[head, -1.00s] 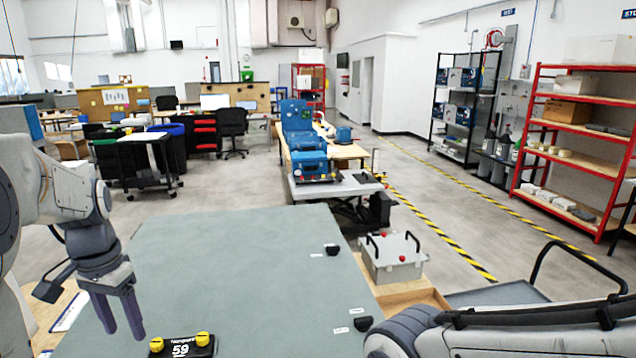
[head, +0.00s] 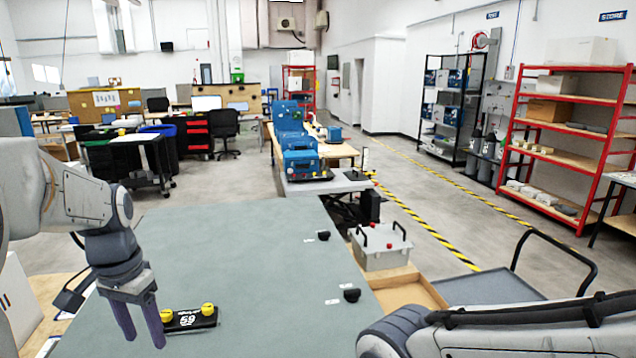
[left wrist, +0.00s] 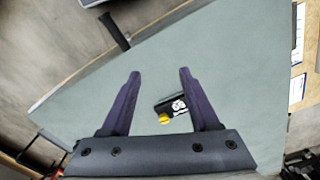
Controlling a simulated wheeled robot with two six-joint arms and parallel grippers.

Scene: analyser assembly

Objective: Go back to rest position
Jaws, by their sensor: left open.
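My left gripper (head: 144,333) is above the left part of the grey-green table mat (head: 240,255), pointing down. Its two purple fingers are apart with nothing between them in the head view. In the left wrist view the open fingers (left wrist: 160,75) also show. A black plate marked 59 with two yellow knobs (head: 190,319) lies on the mat just right of the left gripper. Part of this plate (left wrist: 176,106) appears below and between the fingers in the left wrist view, one yellow knob showing. My right arm comes in at the lower right; its gripper is out of view.
Two black knobs (head: 351,295) sit along the mat's right side. A grey box with black handles (head: 381,247) stands right of the table beside a wooden tray (head: 410,290). A cart with a black handle and red shelves (head: 565,145) are further right. The mat's middle is clear.

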